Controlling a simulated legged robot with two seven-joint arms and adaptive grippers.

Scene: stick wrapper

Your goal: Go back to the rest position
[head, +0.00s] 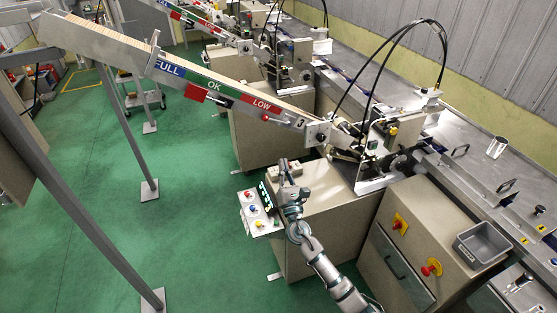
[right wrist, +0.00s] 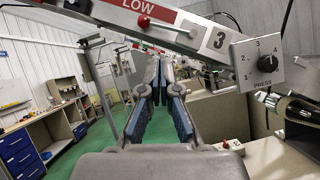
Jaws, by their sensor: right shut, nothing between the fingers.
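My right arm comes in from the bottom of the head view. My right gripper (head: 285,170) is at its upper end, beside the control box and over the near edge of the beige machine cabinet (head: 325,200). In the right wrist view the two blue-padded fingers of my right gripper (right wrist: 160,65) come together at the tips, with nothing held between them. My left gripper is in neither view.
A control box (head: 260,208) with coloured buttons sits left of my right gripper. The sloping stick chute (head: 215,87) with FULL, OK and LOW labels passes above. A dial panel (right wrist: 257,64) marked PRESS is close on the right. Green floor (head: 120,240) is open at left.

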